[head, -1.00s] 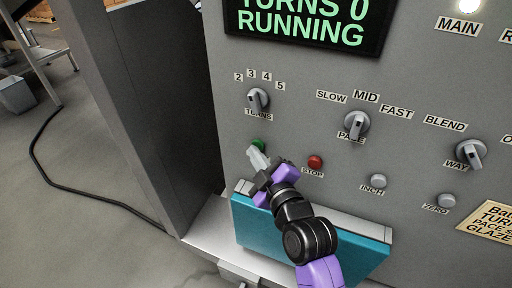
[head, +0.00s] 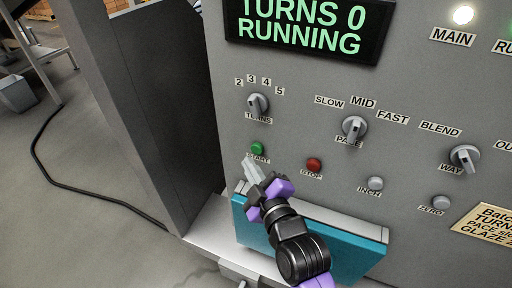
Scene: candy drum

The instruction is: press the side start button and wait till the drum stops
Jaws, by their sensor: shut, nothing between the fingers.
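The green start button (head: 257,148) is on the left of the grey control panel, above its START label, and is fully visible. My gripper (head: 248,162) is shut and empty. Its fingertips are just below and left of the start button and look apart from it. The display (head: 305,28) at the top reads TURNS 0 and RUNNING. The drum itself is not in view.
The red STOP button (head: 314,164) is right of my gripper, with INCH (head: 376,183) and ZERO (head: 444,202) buttons further right. TURNS (head: 258,104), PACE (head: 354,128) and WAY (head: 465,156) knobs stick out above. A teal binder-like block (head: 350,250) lies below my arm.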

